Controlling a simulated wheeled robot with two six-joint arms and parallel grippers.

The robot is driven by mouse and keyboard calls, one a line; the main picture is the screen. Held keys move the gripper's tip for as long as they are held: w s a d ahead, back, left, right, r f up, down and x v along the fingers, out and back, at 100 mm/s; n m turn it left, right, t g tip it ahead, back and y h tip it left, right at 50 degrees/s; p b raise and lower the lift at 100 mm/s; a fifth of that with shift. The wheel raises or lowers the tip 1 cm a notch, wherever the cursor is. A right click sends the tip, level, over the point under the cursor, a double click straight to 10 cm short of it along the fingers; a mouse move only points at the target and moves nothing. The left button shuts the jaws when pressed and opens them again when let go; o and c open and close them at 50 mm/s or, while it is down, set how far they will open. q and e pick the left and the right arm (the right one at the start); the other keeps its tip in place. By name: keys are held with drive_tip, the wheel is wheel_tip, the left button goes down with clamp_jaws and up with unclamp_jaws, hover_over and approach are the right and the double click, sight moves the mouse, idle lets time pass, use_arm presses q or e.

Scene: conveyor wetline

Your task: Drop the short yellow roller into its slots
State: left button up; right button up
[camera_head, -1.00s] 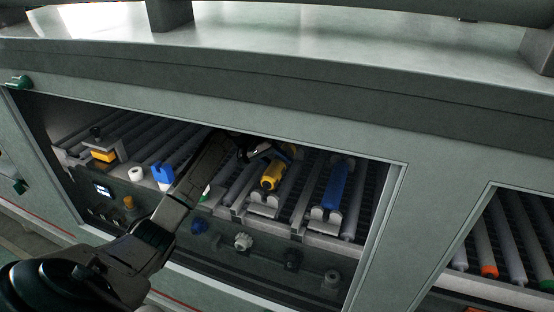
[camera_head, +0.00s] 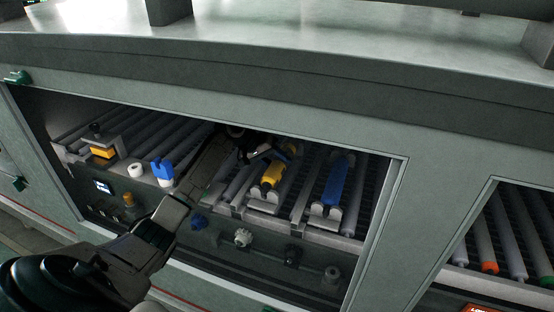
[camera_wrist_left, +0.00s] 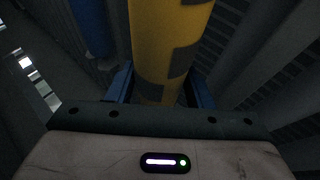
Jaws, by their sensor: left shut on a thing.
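The short yellow roller (camera_head: 273,173) is at the middle of the conveyor opening, above or at a pale slotted bracket (camera_head: 264,196). My left gripper (camera_head: 284,153) is shut on the roller. In the left wrist view the yellow roller (camera_wrist_left: 168,45), with dark patches, stands between the blue fingers of the gripper (camera_wrist_left: 160,92). The roller's near end shows at the bracket, but I cannot tell whether it sits fully in the slots. Its far end is hidden by the gripper. My right gripper is not in view.
A blue roller (camera_head: 338,180) rests in a similar bracket to the right. The cabinet frame (camera_head: 380,235) bounds the opening; knobs (camera_head: 243,238) line the front below.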

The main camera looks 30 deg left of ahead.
use_arm(q)
drive_tip(key=shift+f, duration=0.15)
idle(0.3)
drive_tip(key=shift+p, duration=0.4)
drive_tip(key=shift+f, duration=0.15)
idle(0.5)
drive_tip(key=shift+f+b, duration=0.3)
drive_tip(key=shift+f, duration=0.45)
drive_tip(key=o, duration=0.9)
drive_tip(key=shift+c, duration=0.2)
drive_tip(key=o, duration=0.3)
drive_tip(key=shift+r, duration=0.1)
drive_tip(key=shift+d, duration=0.15)
drive_tip(key=shift+s, duration=0.1)
